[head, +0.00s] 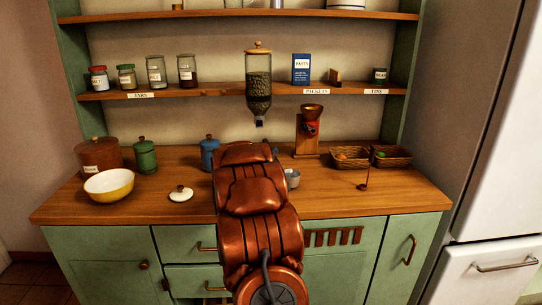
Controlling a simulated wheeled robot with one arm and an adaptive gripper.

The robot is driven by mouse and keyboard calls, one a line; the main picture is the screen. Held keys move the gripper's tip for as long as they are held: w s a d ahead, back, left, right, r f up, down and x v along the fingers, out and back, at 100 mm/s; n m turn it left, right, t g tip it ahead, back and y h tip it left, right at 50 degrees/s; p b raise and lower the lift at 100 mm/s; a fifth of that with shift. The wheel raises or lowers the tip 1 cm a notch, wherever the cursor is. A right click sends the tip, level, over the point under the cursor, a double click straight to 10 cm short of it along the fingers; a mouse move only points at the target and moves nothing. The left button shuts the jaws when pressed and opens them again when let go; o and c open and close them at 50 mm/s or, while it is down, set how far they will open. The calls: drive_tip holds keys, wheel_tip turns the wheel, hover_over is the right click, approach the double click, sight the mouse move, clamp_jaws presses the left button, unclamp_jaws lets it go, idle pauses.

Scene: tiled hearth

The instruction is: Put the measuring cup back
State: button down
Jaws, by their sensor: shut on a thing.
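A small grey metal cup, which looks like the measuring cup (293,179), shows just right of my copper-coloured arm, low over or at the wooden counter. Its left part is hidden behind the arm. My gripper (272,151) is almost wholly hidden by my own arm; only a small dark bluish part shows past the arm's far end. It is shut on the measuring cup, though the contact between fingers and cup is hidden. I cannot tell whether the cup touches the counter.
A yellow bowl (108,186), a white lid (181,195) and several canisters stand left. A wooden grinder (307,138), two wicker baskets (345,157) and a thin upright brown tool (365,178) are right. A glass dispenser (258,85) hangs above. The front right counter is clear.

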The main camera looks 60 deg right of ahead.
drive_tip(key=shift+f, duration=0.45)
drive_tip(key=c, duration=1.2)
unclamp_jaws()
drive_tip(key=b+v, duration=0.1)
drive_tip(key=v, duration=1.1)
drive_tip(key=shift+r, duration=0.2)
